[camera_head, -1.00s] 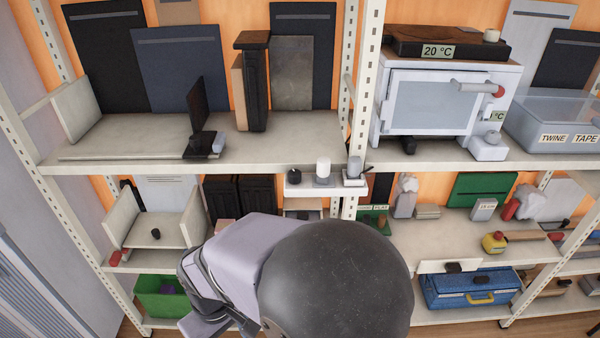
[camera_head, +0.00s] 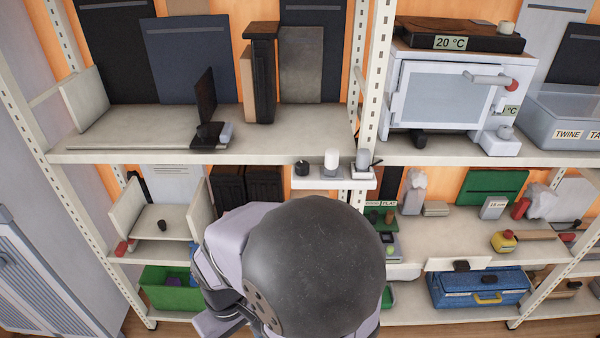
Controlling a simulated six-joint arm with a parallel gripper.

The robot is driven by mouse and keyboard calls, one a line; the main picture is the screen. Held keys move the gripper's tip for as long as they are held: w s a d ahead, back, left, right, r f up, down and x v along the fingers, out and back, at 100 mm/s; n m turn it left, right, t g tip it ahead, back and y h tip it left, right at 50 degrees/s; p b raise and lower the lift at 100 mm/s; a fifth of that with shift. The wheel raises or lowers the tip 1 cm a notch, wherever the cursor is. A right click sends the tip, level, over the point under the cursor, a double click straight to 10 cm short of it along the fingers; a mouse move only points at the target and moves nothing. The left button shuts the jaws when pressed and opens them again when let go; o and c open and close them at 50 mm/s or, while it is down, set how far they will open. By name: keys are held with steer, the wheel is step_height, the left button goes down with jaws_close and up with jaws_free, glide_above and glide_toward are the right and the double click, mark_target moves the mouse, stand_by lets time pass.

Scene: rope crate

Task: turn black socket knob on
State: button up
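A small black knob (camera_head: 302,168) stands at the left end of a narrow white ledge (camera_head: 318,183) fixed at the shelf upright. A white cylinder (camera_head: 331,160) and a grey knob (camera_head: 362,162) stand to its right on the same ledge. I cannot tell from its look whether the black knob is on or off. My arm fills the bottom middle, below the ledge and apart from it. My gripper (camera_head: 218,322) shows only partly at the lower left of the arm; its fingertips are not clear.
A white oven-like box (camera_head: 450,95) labelled 20 °C stands at the upper right. Another black knob (camera_head: 162,226) is on the left middle shelf between upright white boards. A green bin (camera_head: 170,292) and a blue toolbox (camera_head: 478,290) are low down.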

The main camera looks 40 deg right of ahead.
mark_target(299, 168)
steer(key=w+a+f+m+t+y+b, duration=0.1)
steer(key=w+f+m+t+y+b, duration=0.2)
steer(key=w+f, duration=0.65)
steer(key=w+d+r+m+t+h, duration=0.25)
steer(key=w+d, duration=0.25)
steer(key=w, duration=0.3)
steer(key=w+d+r+m+t+h, duration=0.1)
steer(key=w+d+m+t+h, duration=0.2)
steer(key=w, duration=0.5)
steer(key=w+d+r+m+h, duration=0.1)
steer(key=d+r+m+h, duration=0.1)
steer(key=d+r+h, duration=0.3)
steer(key=w+d+r+m+h, duration=0.15)
steer(key=d+r, duration=0.25)
steer(key=d, duration=0.4)
steer(key=s+d+r+m+g+h, duration=0.35)
steer(key=s+d+r+h, duration=0.55)
steer(key=r, duration=0.3)
steer(key=shift+p+x, duration=1)
steer(key=shift+x, duration=1.55)
steer(key=shift+d, duration=0.65)
